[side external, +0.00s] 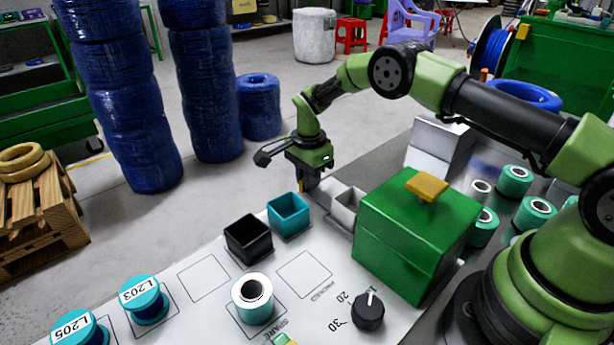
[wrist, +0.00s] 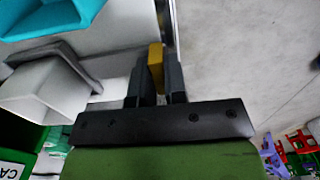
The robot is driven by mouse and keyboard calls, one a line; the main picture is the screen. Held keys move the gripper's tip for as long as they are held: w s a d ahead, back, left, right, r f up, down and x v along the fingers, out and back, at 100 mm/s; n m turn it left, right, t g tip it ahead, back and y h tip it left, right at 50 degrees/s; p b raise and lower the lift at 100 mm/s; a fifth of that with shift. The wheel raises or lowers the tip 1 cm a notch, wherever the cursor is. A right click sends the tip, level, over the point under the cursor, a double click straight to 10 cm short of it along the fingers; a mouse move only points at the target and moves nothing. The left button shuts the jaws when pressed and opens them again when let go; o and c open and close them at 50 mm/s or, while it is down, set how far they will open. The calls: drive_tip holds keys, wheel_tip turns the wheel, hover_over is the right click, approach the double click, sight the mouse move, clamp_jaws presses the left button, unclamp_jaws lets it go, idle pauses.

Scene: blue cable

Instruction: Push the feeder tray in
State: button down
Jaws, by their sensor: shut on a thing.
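A pale grey open tray (side external: 347,205), which looks like the feeder tray, sits at the left side of the green box (side external: 410,235). It also shows at the left in the wrist view (wrist: 45,90), with a darker grey plate beside it. My gripper (side external: 307,186) points down beyond the teal bin, near the table's far edge. Its fingers are shut on a yellow upright piece (wrist: 155,62), apparently a handle. How this piece joins the tray is hidden.
A teal bin (side external: 288,214) and a black bin (side external: 248,239) stand left of the tray. A yellow block (side external: 427,186) tops the green box. A white-topped spool (side external: 252,298) and a dial (side external: 368,311) are nearer. Several teal spools stand right of the box.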

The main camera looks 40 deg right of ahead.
sight(353, 208)
drive_tip(key=s, duration=1.2)
drive_tip(key=shift+s, duration=0.35)
drive_tip(key=c, duration=1.2)
unclamp_jaws()
drive_tip(key=shift+o, duration=0.2)
drive_tip(key=shift+w+r, duration=0.1)
drive_tip(key=shift+r, duration=0.15)
wheel_tip(353, 208, up, 10)
drive_tip(key=shift+f, duration=0.25)
